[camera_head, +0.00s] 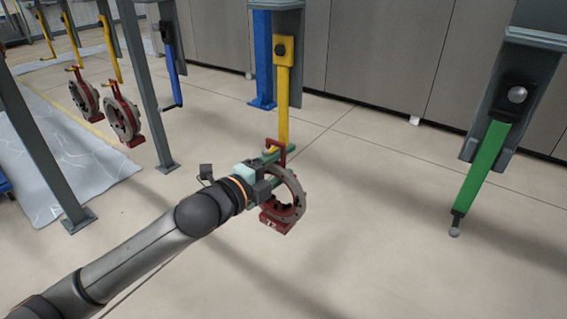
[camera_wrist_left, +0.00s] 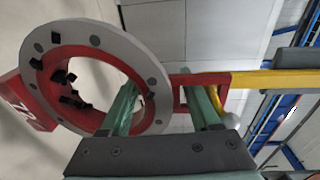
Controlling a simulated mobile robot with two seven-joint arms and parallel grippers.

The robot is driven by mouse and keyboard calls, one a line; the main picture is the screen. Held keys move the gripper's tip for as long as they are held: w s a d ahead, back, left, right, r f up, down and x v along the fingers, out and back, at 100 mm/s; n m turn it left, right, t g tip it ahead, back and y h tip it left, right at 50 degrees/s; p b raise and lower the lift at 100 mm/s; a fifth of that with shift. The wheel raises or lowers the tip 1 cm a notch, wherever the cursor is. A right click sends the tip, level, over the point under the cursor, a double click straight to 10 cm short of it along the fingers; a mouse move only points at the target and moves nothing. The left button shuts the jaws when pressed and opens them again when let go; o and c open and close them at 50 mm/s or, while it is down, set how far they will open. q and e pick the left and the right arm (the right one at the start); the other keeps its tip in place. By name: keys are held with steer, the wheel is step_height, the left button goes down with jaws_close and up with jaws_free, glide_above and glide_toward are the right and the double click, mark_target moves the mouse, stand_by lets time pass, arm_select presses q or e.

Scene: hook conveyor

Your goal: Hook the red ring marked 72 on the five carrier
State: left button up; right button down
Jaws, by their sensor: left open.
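The red and grey ring marked 72 (camera_head: 293,190) is at the lower end of the yellow carrier (camera_head: 283,105). Its red loop is at the carrier's end, and its 72 block (camera_head: 272,222) hangs at the bottom. My left gripper (camera_head: 271,169) is at the ring's upper part, open, with its green fingers apart. In the left wrist view the ring (camera_wrist_left: 150,72) lies behind the fingers, and the red loop (camera_wrist_left: 187,78) meets the yellow carrier bar (camera_wrist_left: 275,82). The yellow hook end shows at the loop, partly hidden by a finger. No five is legible on any carrier. My right gripper is out of view.
A green carrier (camera_head: 485,165) hangs empty at the right. A blue carrier (camera_head: 172,65) hangs at the left, near a grey post (camera_head: 147,90). Two more red rings (camera_head: 122,118) hang from yellow carriers at the far left. The floor around the ring is clear.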

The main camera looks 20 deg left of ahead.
arm_select(q)
steer(key=shift+f, duration=0.2)
steer(key=b+v, duration=0.2)
steer(key=v, duration=1)
steer(key=shift+s+r, duration=0.25)
steer(key=shift+r, duration=0.1)
steer(key=shift+a, duration=0.1)
step_height(320, 180, down, 17)
steer(key=s+a+n+g+y+p, duration=0.1)
steer(key=n+g+y+p, duration=0.15)
steer(key=n, duration=0.75)
steer(key=s+d+f+n+g+y, duration=0.1)
steer(key=s+d+f+n+g, duration=0.1)
steer(key=s+f+n, duration=0.3)
steer(key=s+d+f+n+g+y+p, duration=0.1)
steer(key=s+f+n, duration=0.4)
steer(key=s+f, duration=0.5)
step_height(320, 180, down, 5)
steer(key=shift+s+d+r+n+g, duration=0.25)
steer(key=shift+s+d+n+g, duration=0.15)
steer(key=shift+d, duration=0.15)
